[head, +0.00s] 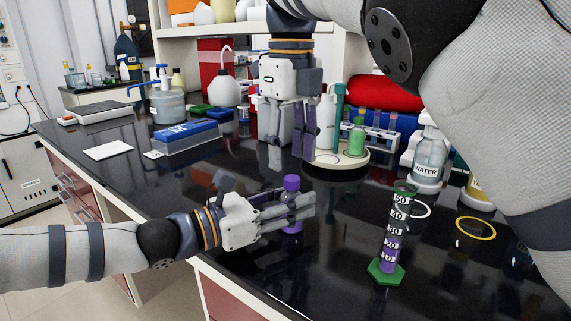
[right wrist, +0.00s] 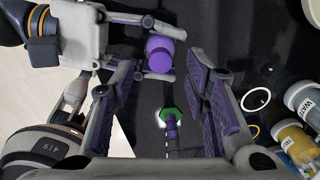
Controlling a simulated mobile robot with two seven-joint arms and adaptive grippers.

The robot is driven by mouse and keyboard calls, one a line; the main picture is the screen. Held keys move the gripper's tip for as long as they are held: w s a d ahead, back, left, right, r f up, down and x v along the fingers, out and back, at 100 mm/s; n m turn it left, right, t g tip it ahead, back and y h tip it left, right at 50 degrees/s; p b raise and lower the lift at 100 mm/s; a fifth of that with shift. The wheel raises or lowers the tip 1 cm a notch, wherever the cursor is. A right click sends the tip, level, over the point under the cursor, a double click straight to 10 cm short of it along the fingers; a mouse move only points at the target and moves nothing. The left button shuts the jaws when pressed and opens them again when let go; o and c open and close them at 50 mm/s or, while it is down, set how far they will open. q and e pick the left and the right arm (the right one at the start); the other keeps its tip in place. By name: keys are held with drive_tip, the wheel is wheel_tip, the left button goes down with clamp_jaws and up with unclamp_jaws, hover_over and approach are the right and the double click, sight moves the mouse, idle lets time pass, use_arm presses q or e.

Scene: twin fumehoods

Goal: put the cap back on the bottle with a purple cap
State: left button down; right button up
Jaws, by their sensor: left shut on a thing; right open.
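The bottle (head: 292,226) stands upright at the front of the black bench, with purple at its base. Its purple cap (head: 291,183) sits on top; whether it is fully seated I cannot tell. The cap also shows in the right wrist view (right wrist: 160,54). My left gripper (head: 300,208) is shut around the bottle's middle from the left, hiding that part. My right gripper (head: 292,148) points down, open and empty, above and behind the cap in the head view. In the right wrist view its fingers (right wrist: 168,105) are spread wide, with the cap beyond them.
A graduated cylinder (head: 393,230) with purple liquid and a green base stands to the right. A yellow ring (head: 475,228) and a water bottle (head: 430,160) are farther right. A round stand (head: 340,160) is behind.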

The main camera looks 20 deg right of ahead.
drive_tip(key=shift+r, duration=0.4)
drive_tip(key=shift+c, duration=0.2)
